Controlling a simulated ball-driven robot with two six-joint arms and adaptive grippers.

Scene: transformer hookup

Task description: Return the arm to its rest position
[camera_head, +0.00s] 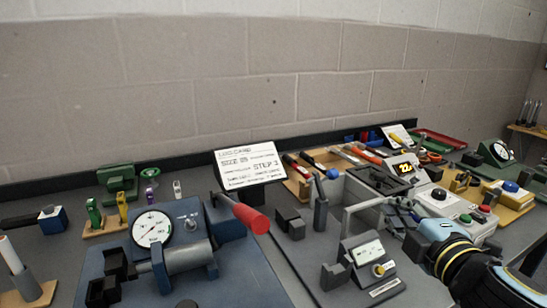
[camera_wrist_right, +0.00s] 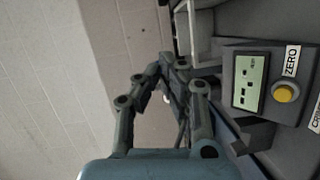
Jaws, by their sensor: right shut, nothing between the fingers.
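My right arm (camera_head: 478,270) comes in from the lower right of the head view, with black and yellow bands at the wrist. My right gripper (camera_head: 397,208) points up and left, beside a grey frame and a small grey meter box (camera_head: 368,262). In the right wrist view the fingers of this gripper (camera_wrist_right: 172,64) meet at the tips, and nothing shows between them. The meter box, with a pale display and yellow button (camera_wrist_right: 285,92), lies to their right there. My left gripper is not in view.
A blue press with a dial gauge (camera_head: 152,228) and red-tipped lever (camera_head: 251,217) stands on the left. A step card (camera_head: 250,164) stands at the back. Hand tools (camera_head: 340,155), a yellow-lit display (camera_head: 405,168) and button boxes (camera_head: 436,202) crowd the bench near my right gripper.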

